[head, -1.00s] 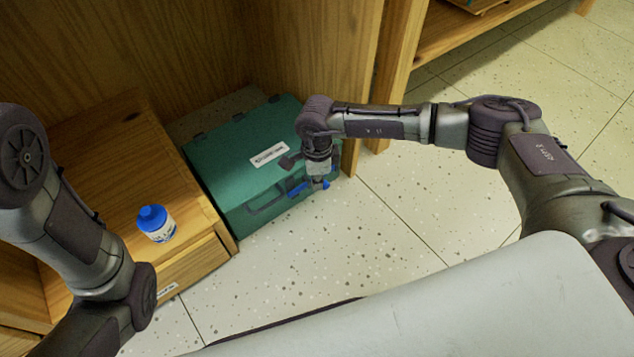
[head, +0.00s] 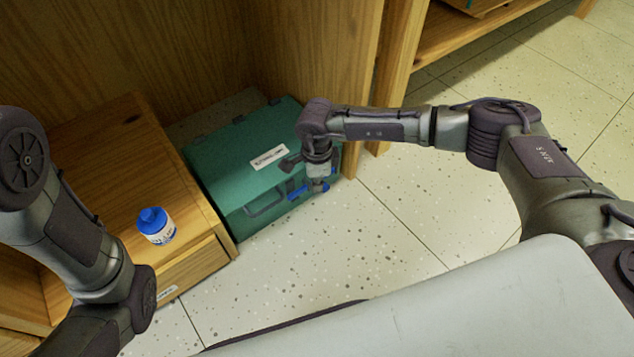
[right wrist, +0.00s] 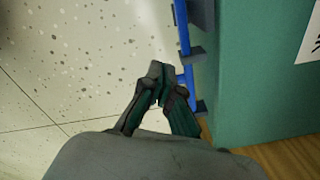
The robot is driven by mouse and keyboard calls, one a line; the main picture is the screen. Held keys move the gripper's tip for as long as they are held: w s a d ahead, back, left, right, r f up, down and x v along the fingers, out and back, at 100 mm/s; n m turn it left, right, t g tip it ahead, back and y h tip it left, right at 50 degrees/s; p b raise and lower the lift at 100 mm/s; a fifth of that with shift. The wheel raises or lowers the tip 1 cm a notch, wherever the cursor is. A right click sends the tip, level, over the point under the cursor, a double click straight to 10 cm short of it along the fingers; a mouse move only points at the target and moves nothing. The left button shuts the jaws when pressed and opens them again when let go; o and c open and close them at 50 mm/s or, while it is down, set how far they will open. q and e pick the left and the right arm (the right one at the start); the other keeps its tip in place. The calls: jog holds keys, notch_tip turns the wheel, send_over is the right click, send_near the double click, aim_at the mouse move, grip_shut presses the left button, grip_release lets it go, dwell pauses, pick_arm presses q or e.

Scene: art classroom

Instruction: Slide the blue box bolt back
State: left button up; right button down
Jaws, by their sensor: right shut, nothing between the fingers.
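The blue bolt (head: 297,193) is on the front face of the green box (head: 225,165), near its right end. In the right wrist view the bolt (right wrist: 184,38) runs as a blue bar along the box's side, through dark grey brackets. My right gripper (head: 319,187) is at the right part of the bolt and hides some of it. In the right wrist view the gripper (right wrist: 162,75) is shut with nothing between its fingers, its tips close beside the bar. I cannot tell whether they touch it. My left arm shows at the left, but its gripper is out of view.
The box has a grey handle (head: 264,205) and a white label (head: 269,157). A wooden drawer unit (head: 100,150) stands left of it, with a blue-capped white bottle (head: 156,228) on top. A wooden post (head: 362,90) is close at the right. The speckled floor (head: 300,260) in front is clear.

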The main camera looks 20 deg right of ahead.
aim_at(324, 187)
jog(key=shift+f, duration=0.15)
notch_tip(324, 187, down, 4)
jog(key=shift+r+b, duration=0.1)
jog(key=shift+b, duration=1.15)
jog(key=shift+w+d, duration=0.3)
jog(key=shift+d, duration=0.45)
jog(key=shift+w+d, duration=0.25)
jog(key=shift+d, duration=0.5)
jog(key=shift+a, duration=0.15)
jog(key=shift+s+a+r+p, duration=0.1)
jog(key=shift+s+a+p, duration=0.1)
jog(key=shift+a+p, duration=0.15)
